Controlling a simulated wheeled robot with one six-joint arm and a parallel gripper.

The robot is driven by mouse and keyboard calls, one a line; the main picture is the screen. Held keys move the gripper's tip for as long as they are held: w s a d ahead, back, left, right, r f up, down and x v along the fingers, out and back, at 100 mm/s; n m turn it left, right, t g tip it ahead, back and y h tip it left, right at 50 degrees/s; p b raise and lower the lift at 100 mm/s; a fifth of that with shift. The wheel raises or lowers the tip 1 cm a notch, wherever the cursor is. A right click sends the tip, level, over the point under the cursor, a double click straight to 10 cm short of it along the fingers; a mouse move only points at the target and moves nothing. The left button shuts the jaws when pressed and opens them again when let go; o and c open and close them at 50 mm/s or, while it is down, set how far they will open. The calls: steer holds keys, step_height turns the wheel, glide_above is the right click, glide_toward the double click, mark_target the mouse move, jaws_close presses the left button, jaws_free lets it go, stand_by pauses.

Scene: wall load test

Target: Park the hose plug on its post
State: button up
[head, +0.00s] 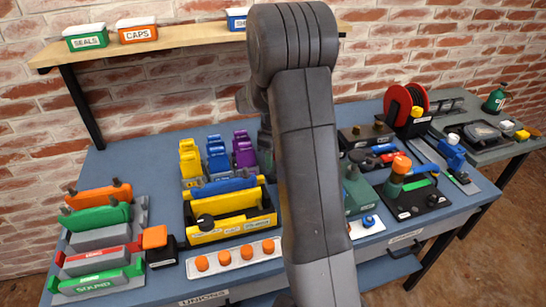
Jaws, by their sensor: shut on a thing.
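My arm rises through the middle of the head view and bends over at the top. Its far part drops behind the near link, so my gripper and whatever it may hold are hidden. I cannot make out the hose plug for sure. A red reel (398,105) wound with dark hose stands at the back right of the bench. A yellow-topped piece (417,113) is at its front. A dark block (352,138) with small brass-coloured knobs lies left of the reel. I cannot tell which piece is the plug's post.
The blue-grey bench (150,150) carries coloured racks at left, a yellow tray (222,232) and a strip of orange knobs (225,258). A wooden shelf (190,36) holds labelled boxes.

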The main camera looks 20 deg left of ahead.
steer(key=shift+f+b, duration=0.55)
steer(key=shift+f, duration=0.45)
steer(key=o, duration=1.5)
steer(key=shift+r+p, duration=2.95)
steer(key=shift+r, duration=1.1)
